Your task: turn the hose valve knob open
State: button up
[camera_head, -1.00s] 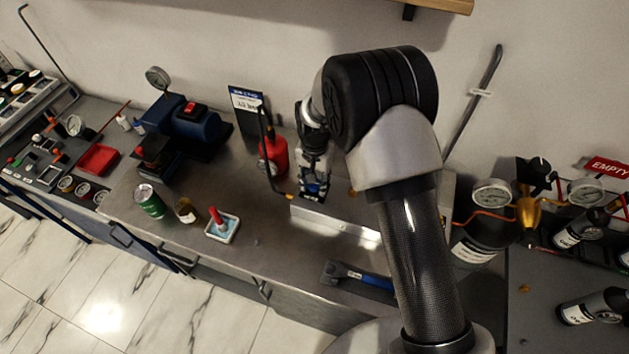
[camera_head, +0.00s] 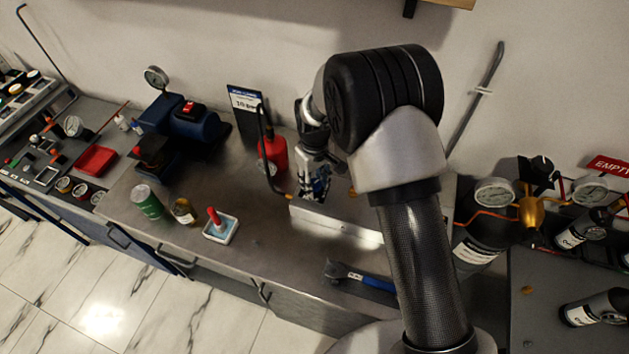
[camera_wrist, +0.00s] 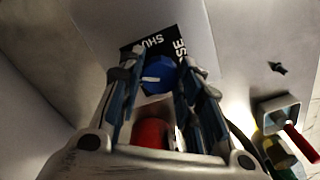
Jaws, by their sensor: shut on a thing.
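The hose valve knob (camera_wrist: 157,76) is round and blue with a white pointer line. In the wrist view it lies between the fingertips, beside a black label (camera_wrist: 160,45) whose partly hidden white lettering reads "SHU" and "SE". The pointer lies roughly crosswise between the fingers. My gripper (camera_wrist: 158,80) is shut on the knob. In the head view my gripper (camera_head: 314,186) points down at the left end of a pale metal box (camera_head: 335,223) on the bench. The knob is mostly hidden there by the fingers.
A white dish (camera_head: 221,230) with a red-handled tool and a blue-handled tool (camera_head: 365,280) lie nearer the front. Gauges (camera_head: 494,192) stand right.

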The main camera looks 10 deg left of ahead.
aim_at(315, 183)
jog(key=n, duration=0.5)
jog(key=shift+n, duration=0.3)
dwell(0.4)
jog(key=o, duration=1.1)
jog(key=shift+c, duration=0.2)
notch_tip(315, 183, up, 12)
